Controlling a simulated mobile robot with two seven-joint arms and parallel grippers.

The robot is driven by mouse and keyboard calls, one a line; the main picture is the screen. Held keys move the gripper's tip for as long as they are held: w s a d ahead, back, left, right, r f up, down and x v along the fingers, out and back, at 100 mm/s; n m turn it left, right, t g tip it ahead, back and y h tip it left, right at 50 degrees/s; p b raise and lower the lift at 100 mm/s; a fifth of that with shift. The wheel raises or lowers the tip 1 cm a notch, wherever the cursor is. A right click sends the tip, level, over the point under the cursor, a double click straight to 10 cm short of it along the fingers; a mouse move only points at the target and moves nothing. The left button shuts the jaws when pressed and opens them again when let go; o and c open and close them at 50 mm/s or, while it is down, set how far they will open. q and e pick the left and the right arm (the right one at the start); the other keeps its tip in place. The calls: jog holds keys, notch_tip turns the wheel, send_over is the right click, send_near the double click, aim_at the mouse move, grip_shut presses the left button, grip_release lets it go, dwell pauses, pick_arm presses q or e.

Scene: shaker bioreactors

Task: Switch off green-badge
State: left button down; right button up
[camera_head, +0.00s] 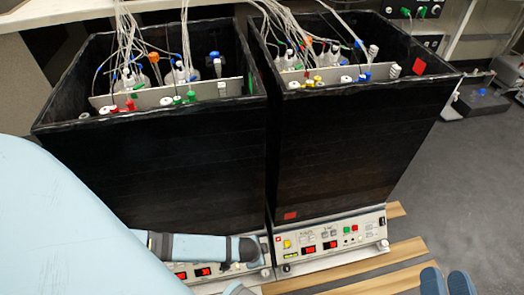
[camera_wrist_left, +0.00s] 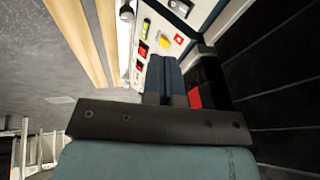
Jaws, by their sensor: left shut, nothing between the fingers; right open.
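Two tall black shaker boxes stand side by side. The left box (camera_head: 165,150) has a small green patch (camera_head: 250,82) inside its upper right corner. Its control panel (camera_head: 200,272) is largely hidden behind my left arm. Red displays show below the arm. My left gripper (camera_head: 250,249) is shut and empty, with its tip in front of this panel's right end. Its blue fingers (camera_wrist_left: 165,72) show in the left wrist view over a panel with a yellow button (camera_wrist_left: 165,40). My right gripper (camera_head: 447,283) is open and empty at the lower right.
The right box (camera_head: 340,140) carries a red badge (camera_head: 290,216) low on its front, also in the left wrist view (camera_wrist_left: 195,98). Its panel (camera_head: 330,239) has yellow, red and green buttons. Tubes rise from both boxes. Open floor (camera_head: 465,190) lies to the right.

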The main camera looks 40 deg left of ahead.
pick_arm(q)
jog(key=b+x, duration=0.2)
jog(key=x, duration=0.2)
jog(key=a+b+x, duration=0.1)
jog(key=b+x, duration=0.2)
jog(key=x, duration=0.1)
jog(key=b+x, duration=0.2)
jog(key=x, duration=0.2)
jog(key=shift+w+a, duration=0.1)
jog(key=shift+a, duration=0.05)
jog(key=shift+w+a+f+b, duration=0.25)
jog(key=shift+a+f+b, duration=0.05)
jog(key=shift+b, duration=0.2)
pick_arm(e)
jog(key=f+n, duration=0.1)
jog(key=w+f+n, duration=0.1)
jog(key=f, duration=0.1)
jog(key=w+d+f+n, duration=0.1)
jog(key=shift+w+d+f+n+g+y, duration=0.1)
jog(key=shift+w+f+n+g+y, duration=0.05)
jog(key=shift+f+n+g+y, duration=0.15)
